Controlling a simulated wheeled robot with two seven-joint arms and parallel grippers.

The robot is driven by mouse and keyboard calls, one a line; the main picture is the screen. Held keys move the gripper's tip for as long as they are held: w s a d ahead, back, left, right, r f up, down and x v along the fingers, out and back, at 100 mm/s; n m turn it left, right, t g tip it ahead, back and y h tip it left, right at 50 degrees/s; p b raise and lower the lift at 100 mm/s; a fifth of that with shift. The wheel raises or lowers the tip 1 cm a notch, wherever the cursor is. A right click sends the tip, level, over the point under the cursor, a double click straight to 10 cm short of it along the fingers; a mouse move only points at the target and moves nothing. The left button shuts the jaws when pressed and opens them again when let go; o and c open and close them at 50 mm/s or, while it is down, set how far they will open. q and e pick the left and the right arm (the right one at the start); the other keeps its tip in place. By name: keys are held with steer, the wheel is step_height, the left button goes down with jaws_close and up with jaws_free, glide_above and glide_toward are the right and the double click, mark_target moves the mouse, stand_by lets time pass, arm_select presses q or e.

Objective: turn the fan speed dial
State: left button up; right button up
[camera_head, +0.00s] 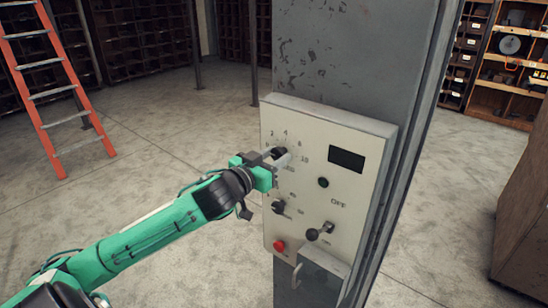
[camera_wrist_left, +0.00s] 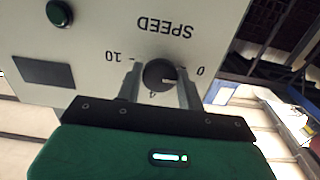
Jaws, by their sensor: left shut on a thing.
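The control panel (camera_head: 330,190) is a pale box fixed to a grey pillar. The black fan speed dial (camera_head: 278,153) is at its upper left, partly hidden by my left gripper (camera_head: 276,158). In the left wrist view the dial (camera_wrist_left: 160,76) sits below the upside-down word SPEED, with 0 to its right and 10 to its left. The left gripper's two fingers (camera_wrist_left: 160,85) stand on either side of the dial and are shut on it. My right gripper is in neither view.
The panel also carries a dark display (camera_head: 346,160), a dark green button (camera_head: 323,183), a second black knob (camera_head: 278,207), a black lever switch (camera_head: 314,234) and a red button (camera_head: 279,246). An orange ladder (camera_head: 50,90) stands at the left. Open floor lies left of the pillar.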

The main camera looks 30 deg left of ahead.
arm_select(q)
steer(key=shift+m, duration=0.5)
steer(key=m, duration=0.3)
steer(key=shift+m, duration=0.4)
steer(key=m, duration=0.3)
steer(key=shift+m, duration=0.3)
steer(key=m, duration=0.5)
steer(key=shift+m+p, duration=0.3)
steer(key=shift+m, duration=1.9)
